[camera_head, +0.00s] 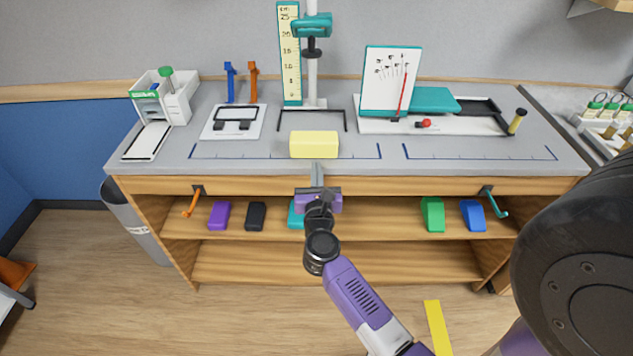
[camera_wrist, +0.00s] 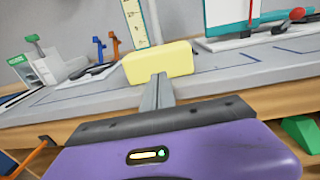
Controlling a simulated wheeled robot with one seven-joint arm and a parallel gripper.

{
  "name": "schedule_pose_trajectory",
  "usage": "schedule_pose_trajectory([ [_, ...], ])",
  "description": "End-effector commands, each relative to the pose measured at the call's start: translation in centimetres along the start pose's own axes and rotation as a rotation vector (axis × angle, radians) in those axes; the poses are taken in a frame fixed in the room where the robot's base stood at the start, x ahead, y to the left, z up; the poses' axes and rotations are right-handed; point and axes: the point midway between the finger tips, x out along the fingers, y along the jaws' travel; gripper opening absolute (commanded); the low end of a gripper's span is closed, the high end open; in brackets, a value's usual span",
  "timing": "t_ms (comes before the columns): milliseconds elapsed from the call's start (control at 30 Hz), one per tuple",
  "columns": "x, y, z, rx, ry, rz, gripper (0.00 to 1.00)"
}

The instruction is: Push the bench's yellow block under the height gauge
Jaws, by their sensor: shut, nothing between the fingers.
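The yellow block (camera_head: 314,144) lies on the grey bench top near its front edge, with its long side running left to right. It also shows in the wrist view (camera_wrist: 158,62). The height gauge (camera_head: 291,55) stands upright behind it, with a yellow scale, a grey post and a teal slider high on the post. A black bracket-like outline (camera_head: 311,112) lies on the bench between block and gauge. My gripper (camera_head: 317,166) is shut and empty, its fingertips at the block's near face. In the wrist view the fingertips (camera_wrist: 160,80) appear to touch the block or nearly so.
A white-and-teal board stand (camera_head: 391,80) is at the back right. The bench top (camera_head: 365,146) beside the block is clear. Coloured blocks lie on the shelf below.

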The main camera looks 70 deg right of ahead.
Motion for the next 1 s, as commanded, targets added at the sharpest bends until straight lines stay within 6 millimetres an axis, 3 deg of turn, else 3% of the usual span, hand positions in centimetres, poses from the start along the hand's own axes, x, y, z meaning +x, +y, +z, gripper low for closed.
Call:
schedule_pose_trajectory([
  [100, 2.1, -0.1, 0.2, 0.001, -0.001, -0.002, 0.00],
  [300, 3.9, 0.0, 0.1, 0.000, 0.000, -0.001, 0.00],
  [800, 4.8, 0.0, 0.0, 0.000, -0.001, 0.000, 0.00],
  [1000, 8.2, 0.0, 0.0, 0.001, -0.002, 0.000, 0.00],
])
